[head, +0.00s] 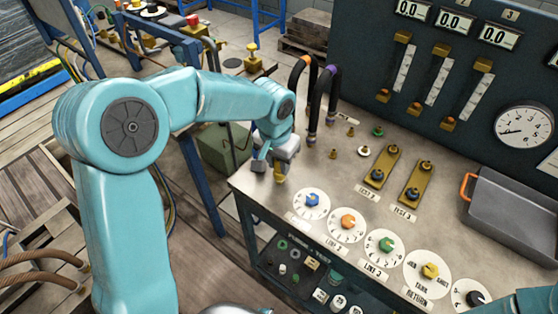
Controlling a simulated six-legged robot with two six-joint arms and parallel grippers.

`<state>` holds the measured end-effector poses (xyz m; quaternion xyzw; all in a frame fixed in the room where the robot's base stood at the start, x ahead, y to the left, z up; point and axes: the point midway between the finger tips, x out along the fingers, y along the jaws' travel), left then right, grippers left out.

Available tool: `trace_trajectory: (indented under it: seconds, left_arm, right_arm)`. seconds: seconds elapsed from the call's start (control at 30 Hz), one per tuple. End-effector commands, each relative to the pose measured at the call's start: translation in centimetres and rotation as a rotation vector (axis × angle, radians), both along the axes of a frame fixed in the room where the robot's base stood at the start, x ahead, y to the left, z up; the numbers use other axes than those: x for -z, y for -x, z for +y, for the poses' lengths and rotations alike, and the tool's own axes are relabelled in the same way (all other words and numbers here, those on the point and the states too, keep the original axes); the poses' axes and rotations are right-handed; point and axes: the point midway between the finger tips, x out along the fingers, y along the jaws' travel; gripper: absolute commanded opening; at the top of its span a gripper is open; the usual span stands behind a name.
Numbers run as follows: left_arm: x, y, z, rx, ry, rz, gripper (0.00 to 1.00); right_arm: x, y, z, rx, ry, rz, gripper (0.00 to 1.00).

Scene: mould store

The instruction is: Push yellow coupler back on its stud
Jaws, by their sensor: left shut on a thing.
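My left gripper (274,165) is over the near left corner of the metal bench top (330,185). It is shut on a small yellow piece, seemingly the yellow coupler (280,179), which shows just below the fingers; the gripper hides most of it. To the right, small brass studs stand on the bench, one bare (333,154) and another farther back (351,131). A stud with a white ring (365,150) and one with a green ring (377,131) stand beside them. I cannot tell which stud is the yellow one's. My right gripper is out of view.
Two dark hoses, one with an orange band (305,60) and one with a purple band (332,70), arch up behind the studs. Brass plates (411,184) with dark fittings, coloured dials (348,222) and a grey tray (510,215) occupy the right. A gauge panel (440,60) rises behind.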

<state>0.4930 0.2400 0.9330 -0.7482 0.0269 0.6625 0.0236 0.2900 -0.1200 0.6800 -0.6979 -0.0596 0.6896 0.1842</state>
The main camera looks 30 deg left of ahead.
Motion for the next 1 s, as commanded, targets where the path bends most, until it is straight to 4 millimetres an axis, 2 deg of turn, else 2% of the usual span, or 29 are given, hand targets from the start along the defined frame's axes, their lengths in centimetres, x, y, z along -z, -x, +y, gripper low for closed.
trace_trajectory:
  seconds: [1.0]
  left_arm:
    - [1.00,-0.02,0.01,0.000,0.000,-0.001,0.00]
  right_arm:
    - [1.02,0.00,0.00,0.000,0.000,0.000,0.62]
